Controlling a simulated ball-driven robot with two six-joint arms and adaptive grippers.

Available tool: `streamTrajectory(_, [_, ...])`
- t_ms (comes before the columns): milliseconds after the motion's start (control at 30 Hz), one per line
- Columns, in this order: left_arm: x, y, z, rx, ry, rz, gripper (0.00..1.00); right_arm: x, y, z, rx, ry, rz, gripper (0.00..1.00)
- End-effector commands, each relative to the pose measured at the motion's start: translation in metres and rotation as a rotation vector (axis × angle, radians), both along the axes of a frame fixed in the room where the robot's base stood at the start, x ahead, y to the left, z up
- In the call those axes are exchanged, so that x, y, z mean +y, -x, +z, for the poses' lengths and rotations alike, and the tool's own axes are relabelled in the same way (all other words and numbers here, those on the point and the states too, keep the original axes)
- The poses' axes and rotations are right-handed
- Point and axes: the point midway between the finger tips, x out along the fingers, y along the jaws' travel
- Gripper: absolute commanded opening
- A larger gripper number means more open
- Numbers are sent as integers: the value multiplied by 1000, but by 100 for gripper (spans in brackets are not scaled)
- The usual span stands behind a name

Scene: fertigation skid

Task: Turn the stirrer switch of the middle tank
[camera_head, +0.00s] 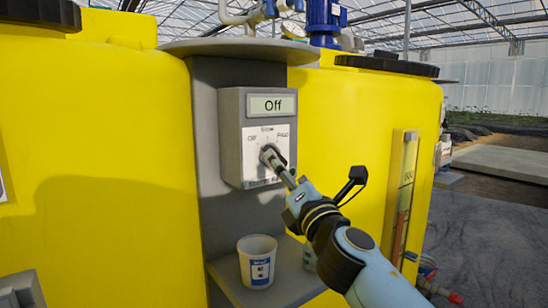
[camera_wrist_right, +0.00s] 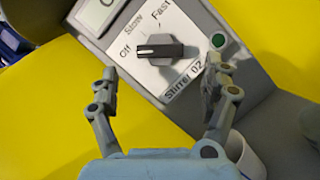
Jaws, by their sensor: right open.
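The stirrer switch is a dark knob (camera_wrist_right: 160,50) on a white plate marked Off, Slow and Fast, labelled "Stirrer 02". The knob's pale-tipped end points left, towards Off. My left gripper is not in view.
A white and blue cup (camera_head: 257,262) stands on the grey shelf (camera_head: 285,290) below the box. A green button (camera_wrist_right: 218,40) is close to the right finger in the wrist view. Yellow tanks (camera_head: 100,150) flank the box, and a level gauge (camera_head: 402,190) is on the right one.

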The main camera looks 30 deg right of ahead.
Motion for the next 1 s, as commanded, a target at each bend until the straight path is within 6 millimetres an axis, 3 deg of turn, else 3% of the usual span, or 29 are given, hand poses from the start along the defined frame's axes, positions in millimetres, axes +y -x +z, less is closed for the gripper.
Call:
streamTrajectory(100, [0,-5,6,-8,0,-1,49,-4,-24,9,-2,-1,0,82])
streamTrajectory(300, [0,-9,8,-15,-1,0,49,-8,-52,15,1,0,-1,82])
streamTrajectory(700, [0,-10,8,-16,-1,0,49,-9,-61,16,3,-1,0,82])
streamTrajectory(1000, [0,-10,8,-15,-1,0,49,-9,-61,16,2,-1,0,44])
